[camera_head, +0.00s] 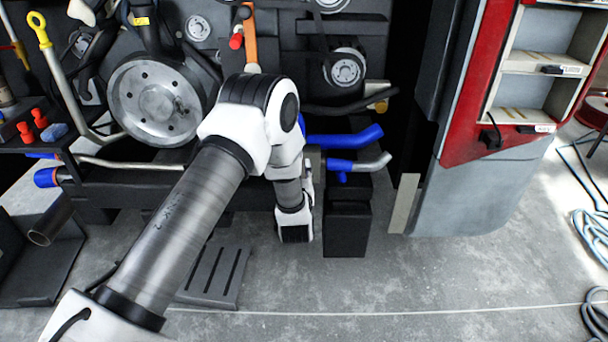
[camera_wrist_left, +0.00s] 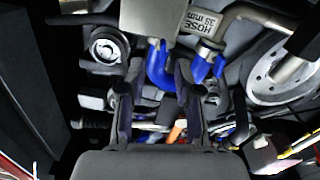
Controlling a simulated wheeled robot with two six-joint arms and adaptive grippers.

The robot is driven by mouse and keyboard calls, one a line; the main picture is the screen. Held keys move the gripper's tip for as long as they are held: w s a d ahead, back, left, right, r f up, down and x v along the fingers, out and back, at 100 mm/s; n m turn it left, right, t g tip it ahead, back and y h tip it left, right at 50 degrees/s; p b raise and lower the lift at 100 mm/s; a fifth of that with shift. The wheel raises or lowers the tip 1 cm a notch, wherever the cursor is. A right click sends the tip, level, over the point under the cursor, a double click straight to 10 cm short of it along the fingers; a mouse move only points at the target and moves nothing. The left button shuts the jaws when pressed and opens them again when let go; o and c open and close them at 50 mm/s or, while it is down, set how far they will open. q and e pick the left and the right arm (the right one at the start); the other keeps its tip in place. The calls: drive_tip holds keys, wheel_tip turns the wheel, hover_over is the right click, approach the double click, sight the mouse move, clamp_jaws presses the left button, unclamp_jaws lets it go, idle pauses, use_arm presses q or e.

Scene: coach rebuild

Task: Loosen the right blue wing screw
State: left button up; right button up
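A small blue tab (camera_head: 342,177) sits under a blue sleeve (camera_head: 340,164) on a grey metal pipe end, right of my left wrist in the head view. It may be the right blue wing screw, but it is too small to be sure. A thicker blue hose (camera_head: 345,136) runs just above it. In the left wrist view my left gripper (camera_wrist_left: 154,88) has its two dark fingers apart, with a blue hose (camera_wrist_left: 160,68) beyond and between them. I see nothing clearly gripped. My right gripper is not in view.
A large grey pulley (camera_head: 155,100) and a smaller pulley (camera_head: 346,70) sit on the dark engine. A black block (camera_head: 346,228) stands below the pipe. A red and grey body panel (camera_head: 470,165) bounds the right side. A label reading HOSE 38 mm (camera_wrist_left: 203,24) shows in the wrist view.

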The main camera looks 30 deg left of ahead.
use_arm(q)
drive_tip(key=x, duration=0.5)
drive_tip(key=r+x, duration=0.1)
drive_tip(key=x, duration=0.1)
drive_tip(key=shift+w+a+f, duration=0.1)
drive_tip(key=shift+w+a, duration=0.1)
drive_tip(key=shift+a, duration=0.3)
drive_tip(key=shift+c, duration=0.3)
clamp_jaws()
